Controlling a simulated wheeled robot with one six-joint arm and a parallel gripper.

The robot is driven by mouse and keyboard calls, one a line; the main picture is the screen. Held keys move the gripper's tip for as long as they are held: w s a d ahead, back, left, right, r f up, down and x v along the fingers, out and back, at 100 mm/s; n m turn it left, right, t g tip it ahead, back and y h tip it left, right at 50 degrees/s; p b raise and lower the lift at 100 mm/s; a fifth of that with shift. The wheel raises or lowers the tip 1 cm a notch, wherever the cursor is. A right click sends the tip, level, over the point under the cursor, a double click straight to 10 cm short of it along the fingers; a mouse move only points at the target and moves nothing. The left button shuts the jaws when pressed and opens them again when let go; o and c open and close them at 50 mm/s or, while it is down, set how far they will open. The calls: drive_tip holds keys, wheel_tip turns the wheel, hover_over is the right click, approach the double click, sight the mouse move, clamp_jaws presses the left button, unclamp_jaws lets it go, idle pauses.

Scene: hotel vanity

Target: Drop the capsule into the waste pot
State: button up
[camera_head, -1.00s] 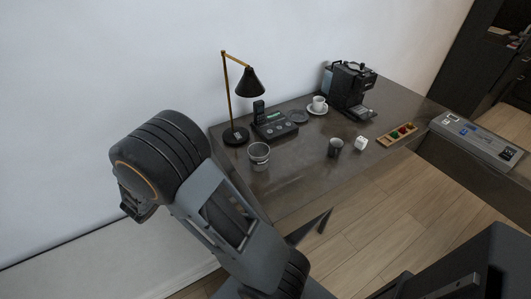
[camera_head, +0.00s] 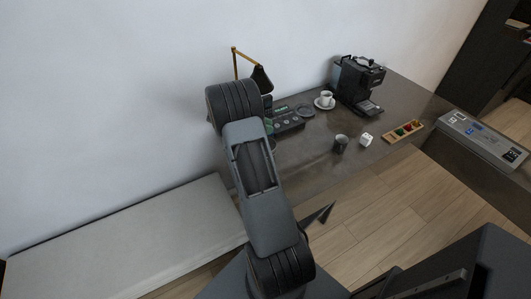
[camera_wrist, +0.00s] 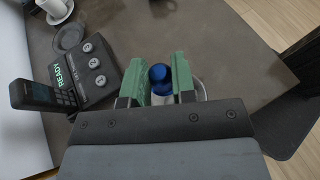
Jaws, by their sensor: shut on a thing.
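My gripper (camera_wrist: 162,88) has green finger pads and is shut on the blue capsule (camera_wrist: 159,73) in the wrist view. A pale, clear-looking pot (camera_wrist: 200,90) shows partly behind and below the fingers, with much of it hidden. In the head view my arm hides the gripper, the capsule and nearly all of this pot. A small dark grey pot (camera_head: 340,144) stands in the open on the counter. I cannot tell for sure which pot is the waste pot, nor how far the capsule is above the pale one.
The counter (camera_head: 310,170) also holds a keypad device (camera_head: 289,119), a lamp (camera_head: 262,79), a cup on a saucer (camera_head: 326,100), a coffee machine (camera_head: 358,82), a white cube (camera_head: 366,139) and a capsule tray (camera_head: 403,131). The handset (camera_wrist: 42,96) stands left of my gripper.

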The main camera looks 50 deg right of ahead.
wheel_tip(320, 180, down, 5)
drive_tip(key=b, duration=0.4)
drive_tip(key=shift+f, duration=0.15)
drive_tip(key=o, duration=1)
drive_tip(key=shift+c, duration=0.2)
drive_tip(key=shift+w+a, duration=0.1)
drive_tip(key=v, duration=1.3)
drive_tip(key=shift+a, duration=0.3)
drive_tip(key=shift+w, duration=0.15)
